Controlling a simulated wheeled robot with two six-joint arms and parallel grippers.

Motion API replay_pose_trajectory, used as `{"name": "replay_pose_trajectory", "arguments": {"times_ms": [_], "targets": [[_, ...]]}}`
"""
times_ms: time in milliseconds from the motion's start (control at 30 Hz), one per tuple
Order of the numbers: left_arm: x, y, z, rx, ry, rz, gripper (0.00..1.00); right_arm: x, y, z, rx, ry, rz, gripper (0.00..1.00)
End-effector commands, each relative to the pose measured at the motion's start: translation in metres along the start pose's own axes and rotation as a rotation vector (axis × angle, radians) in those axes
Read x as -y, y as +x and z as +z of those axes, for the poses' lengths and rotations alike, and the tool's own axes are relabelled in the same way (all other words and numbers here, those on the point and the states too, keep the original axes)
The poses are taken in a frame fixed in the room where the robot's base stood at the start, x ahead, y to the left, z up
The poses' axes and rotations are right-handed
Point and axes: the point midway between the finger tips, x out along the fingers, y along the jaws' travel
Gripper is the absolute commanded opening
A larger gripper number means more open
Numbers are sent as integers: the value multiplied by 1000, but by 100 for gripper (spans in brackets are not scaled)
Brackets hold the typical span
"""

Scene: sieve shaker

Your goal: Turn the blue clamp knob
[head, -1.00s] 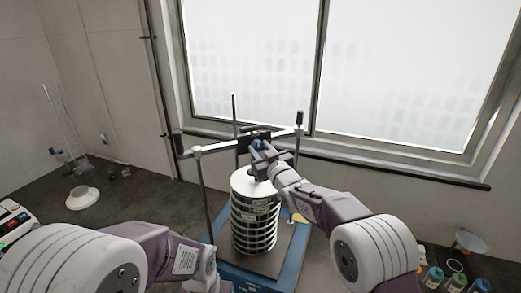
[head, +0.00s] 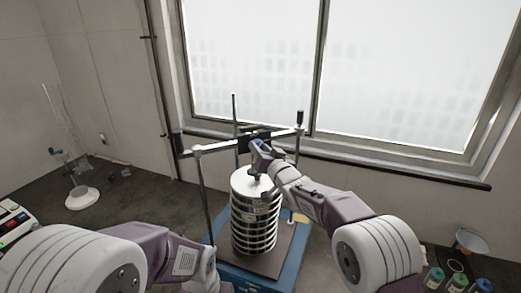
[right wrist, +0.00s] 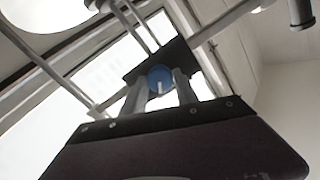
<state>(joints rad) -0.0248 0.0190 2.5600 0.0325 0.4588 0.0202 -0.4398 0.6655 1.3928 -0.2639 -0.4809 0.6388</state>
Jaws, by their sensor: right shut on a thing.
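The blue clamp knob (right wrist: 160,78) with a pale pointer line sits between the two fingers of my right gripper (head: 262,152) in the right wrist view. The fingers are shut on its sides. In the head view the gripper largely hides the knob. The knob is at the dark middle block of the clamp crossbar (head: 216,147), above the stack of round sieves (head: 251,215). The stack stands upright on the blue shaker base (head: 283,272). My left arm is at the lower left, and its gripper is not visible.
Upright rods (head: 205,200) carry the crossbar around the stack. A white-based stand (head: 82,198) is at the left, and a device with buttons (head: 14,220) at the left edge. Small bottles (head: 457,283) and a funnel (head: 470,240) are at the lower right.

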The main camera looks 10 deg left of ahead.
Motion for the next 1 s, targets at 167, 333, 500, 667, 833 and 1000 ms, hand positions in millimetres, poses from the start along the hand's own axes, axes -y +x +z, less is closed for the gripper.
{"name": "replay_pose_trajectory", "arguments": {"times_ms": [167,333,500,667,833,1000], "targets": [[0,-6,-1,0,0,0,0,1,0,-2,6,166,-1,0],[0,-13,-1,0,0,0,0,1,0,-3,12,326,-2,0],[0,-20,-2,0,0,0,0,1,0,-3,18,489,-3,0],[0,-27,-3,0,0,0,0,1,0,-4,23,634,-4,0],[-1,-34,-4,0,0,0,0,1,0,-4,29,771,-6,0],[-1,-39,-4,0,0,0,0,0,0,-3,33,880,-6,0]]}}
